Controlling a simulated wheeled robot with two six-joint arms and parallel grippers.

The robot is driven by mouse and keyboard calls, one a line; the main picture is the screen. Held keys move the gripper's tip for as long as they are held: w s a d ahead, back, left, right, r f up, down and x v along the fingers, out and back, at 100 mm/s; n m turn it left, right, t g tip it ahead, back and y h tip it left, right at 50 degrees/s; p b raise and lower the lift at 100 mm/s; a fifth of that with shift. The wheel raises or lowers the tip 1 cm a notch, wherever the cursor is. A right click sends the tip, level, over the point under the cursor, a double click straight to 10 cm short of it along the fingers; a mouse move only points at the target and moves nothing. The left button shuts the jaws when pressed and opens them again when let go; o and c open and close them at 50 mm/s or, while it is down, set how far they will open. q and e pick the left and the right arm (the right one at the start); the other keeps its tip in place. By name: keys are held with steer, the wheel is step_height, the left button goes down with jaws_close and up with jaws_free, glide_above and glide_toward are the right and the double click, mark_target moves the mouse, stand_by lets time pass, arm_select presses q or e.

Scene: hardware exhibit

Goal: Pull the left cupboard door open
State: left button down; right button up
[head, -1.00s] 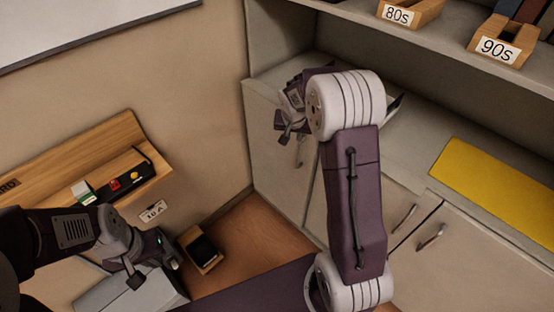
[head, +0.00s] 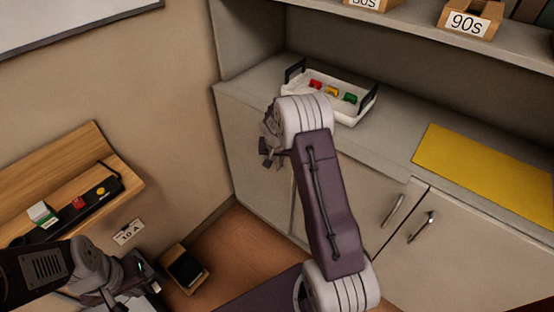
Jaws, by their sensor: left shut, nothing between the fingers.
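The leftmost cupboard door (head: 240,150) is pale and looks closed, beside the wall corner. Its handle is hidden, probably behind my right gripper. My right gripper (head: 271,158) is in front of this door's upper part. Its fingers are small and dark, and I cannot tell whether they are open or touching anything. The middle door (head: 375,205) and the right door (head: 460,250) look closed, each with a metal bar handle. My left gripper (head: 132,297) is at the lower left, shut and empty, far from the doors.
A white tray (head: 352,117) with red, yellow and green pieces stands on the counter above the doors. A yellow mat (head: 480,170) lies to its right. A wooden wall ledge (head: 60,170) is at left.

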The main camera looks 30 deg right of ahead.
steer(key=shift+f, duration=0.15)
jaws_close()
stand_by(1.4)
